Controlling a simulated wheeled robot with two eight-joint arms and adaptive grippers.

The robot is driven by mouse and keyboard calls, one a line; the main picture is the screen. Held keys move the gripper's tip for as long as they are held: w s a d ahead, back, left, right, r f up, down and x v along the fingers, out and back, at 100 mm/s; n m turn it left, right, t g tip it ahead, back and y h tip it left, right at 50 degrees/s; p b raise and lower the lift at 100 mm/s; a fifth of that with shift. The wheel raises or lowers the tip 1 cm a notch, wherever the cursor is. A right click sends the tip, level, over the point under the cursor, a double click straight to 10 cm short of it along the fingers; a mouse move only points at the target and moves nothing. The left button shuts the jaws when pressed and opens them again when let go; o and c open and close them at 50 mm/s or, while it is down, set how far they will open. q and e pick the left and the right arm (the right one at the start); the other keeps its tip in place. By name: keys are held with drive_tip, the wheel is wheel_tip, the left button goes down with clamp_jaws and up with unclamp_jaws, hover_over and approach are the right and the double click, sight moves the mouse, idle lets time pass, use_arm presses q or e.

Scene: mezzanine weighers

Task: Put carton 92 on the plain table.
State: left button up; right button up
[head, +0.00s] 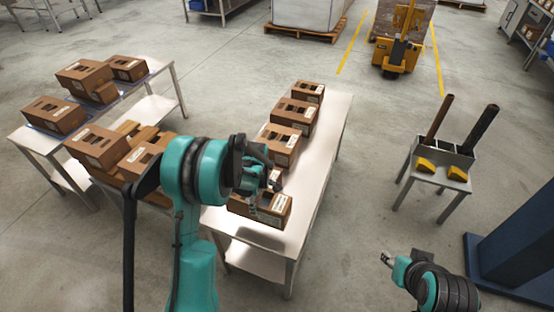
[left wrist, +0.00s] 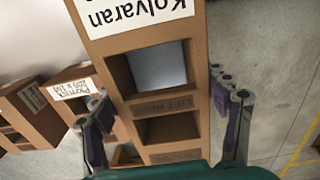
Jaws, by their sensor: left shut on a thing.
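My left gripper (head: 262,185) is shut on a brown carton (head: 274,208) at the near end of a white-topped table (head: 325,150). A shadow below suggests the carton is off the tabletop. In the left wrist view the carton (left wrist: 150,30) is between the fingers (left wrist: 165,112). Its label reads "Kolvaran", upside down; I cannot read a 92. Several more cartons (head: 295,113) stand in a row behind it on this table. My right gripper (head: 388,259) is at the lower right, away from the cartons; its jaws are too small to judge.
A small stand (head: 440,178) with two upright rolls is at right. A yellow pallet truck (head: 397,50) is behind.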

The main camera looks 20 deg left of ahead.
use_arm(q)
drive_tip(key=a+f+b, duration=0.1)
drive_tip(key=a+f, duration=0.1)
drive_tip(key=a, duration=0.1)
drive_tip(key=a+f+b, duration=0.1)
drive_tip(key=a+f, duration=0.1)
drive_tip(key=a, duration=0.2)
drive_tip(key=a+f+b, duration=0.1)
drive_tip(key=a+f, duration=0.2)
drive_tip(key=a, duration=0.1)
drive_tip(key=shift+s+a+b, duration=0.15)
drive_tip(key=shift+a+b, duration=0.1)
drive_tip(key=shift+b, duration=0.1)
wheel_tip(320, 180, down, 4)
drive_tip(key=shift+f+b, duration=0.15)
drive_tip(key=shift+b, duration=0.8)
drive_tip(key=o, duration=1.9)
